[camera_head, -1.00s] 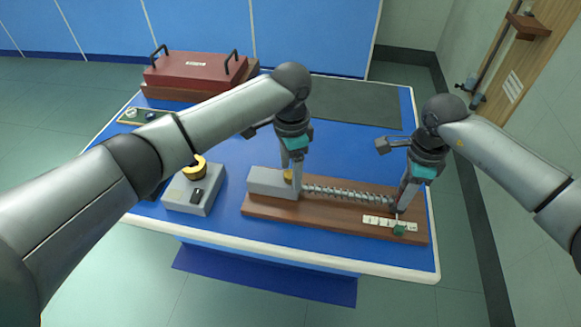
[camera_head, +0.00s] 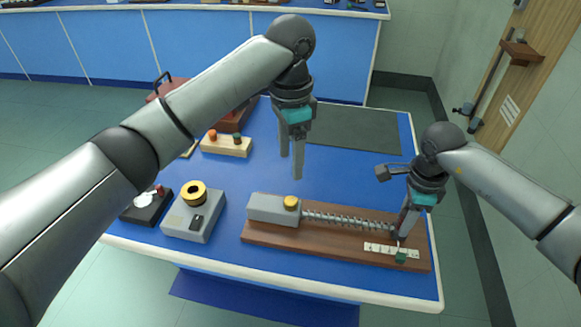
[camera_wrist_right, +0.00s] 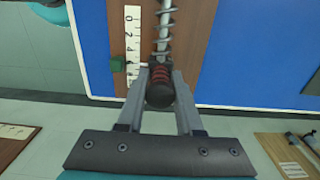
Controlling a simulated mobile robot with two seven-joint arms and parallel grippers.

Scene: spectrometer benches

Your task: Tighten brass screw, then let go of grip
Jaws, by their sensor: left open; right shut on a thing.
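The brass screw (camera_head: 291,202) is a yellow round knob on top of the grey block (camera_head: 272,209) at the left end of the wooden spring board (camera_head: 330,251). My left gripper (camera_head: 292,172) is open and empty, raised above and apart from the screw. My right gripper (camera_head: 402,236) is at the right end of the spring rod. In the right wrist view, its fingers (camera_wrist_right: 160,80) are shut on the dark, red-ribbed grip (camera_wrist_right: 160,90) at the end of the rod. The coil spring (camera_head: 350,222) runs from the block to this grip.
A white scale (camera_head: 388,249) with a green marker (camera_head: 400,257) lies on the board near the right gripper. A grey box with a yellow ring (camera_head: 194,217) stands left of the board. A wooden block with coloured knobs (camera_head: 226,145) and a dark mat (camera_head: 352,130) lie behind.

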